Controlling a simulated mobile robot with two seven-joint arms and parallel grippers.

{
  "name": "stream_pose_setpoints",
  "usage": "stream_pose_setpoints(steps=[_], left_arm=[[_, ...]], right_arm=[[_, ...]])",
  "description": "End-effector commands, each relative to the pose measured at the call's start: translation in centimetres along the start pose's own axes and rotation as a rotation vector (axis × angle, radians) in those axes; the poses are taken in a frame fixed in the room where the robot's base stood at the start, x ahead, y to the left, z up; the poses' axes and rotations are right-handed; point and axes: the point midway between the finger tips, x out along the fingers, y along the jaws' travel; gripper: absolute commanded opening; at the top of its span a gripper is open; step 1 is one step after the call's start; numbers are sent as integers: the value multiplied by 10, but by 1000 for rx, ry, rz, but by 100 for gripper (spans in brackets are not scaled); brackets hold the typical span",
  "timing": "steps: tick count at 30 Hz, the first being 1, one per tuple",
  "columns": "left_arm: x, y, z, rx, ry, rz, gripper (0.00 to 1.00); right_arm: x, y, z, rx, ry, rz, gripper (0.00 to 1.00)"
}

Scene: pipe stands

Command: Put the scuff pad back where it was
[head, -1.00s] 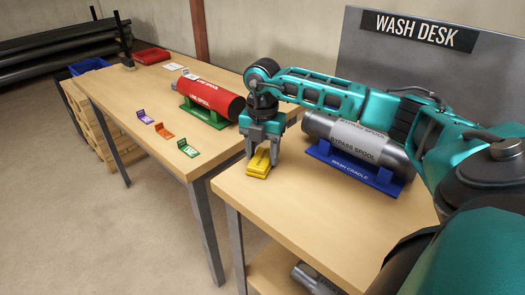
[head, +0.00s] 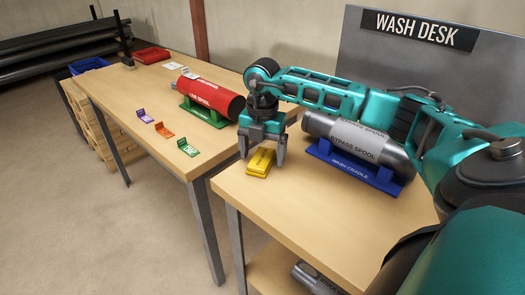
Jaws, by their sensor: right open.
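A yellow pad-like block (head: 260,162) with small dark lettering lies near the far left corner of the wash desk; it appears to be the scuff pad. It looks like stacked yellow layers, and I cannot tell whether they are separate pieces. My right gripper (head: 262,157) is open above and around it, pointing down, one finger to each side. I see gaps between the fingers and the yellow block. My left gripper is not in view.
A grey bypass spool (head: 352,146) rests in the blue wash cradle (head: 350,170), just right of my right gripper. On the left table, a red line spool (head: 208,95) sits in a green cradle (head: 207,118), beside purple, orange and green tags (head: 187,148). The wash desk's front (head: 300,215) is clear.

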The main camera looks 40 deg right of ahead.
Motion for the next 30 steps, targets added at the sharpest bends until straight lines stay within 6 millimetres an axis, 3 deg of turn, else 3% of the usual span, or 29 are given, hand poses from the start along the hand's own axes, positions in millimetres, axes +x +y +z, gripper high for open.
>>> stream_pose_setpoints(steps=[7,30], left_arm=[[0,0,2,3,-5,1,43],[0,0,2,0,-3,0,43]], right_arm=[[-4,0,0,0,-1,1,88],[-43,0,0,1,-1,1,88]])
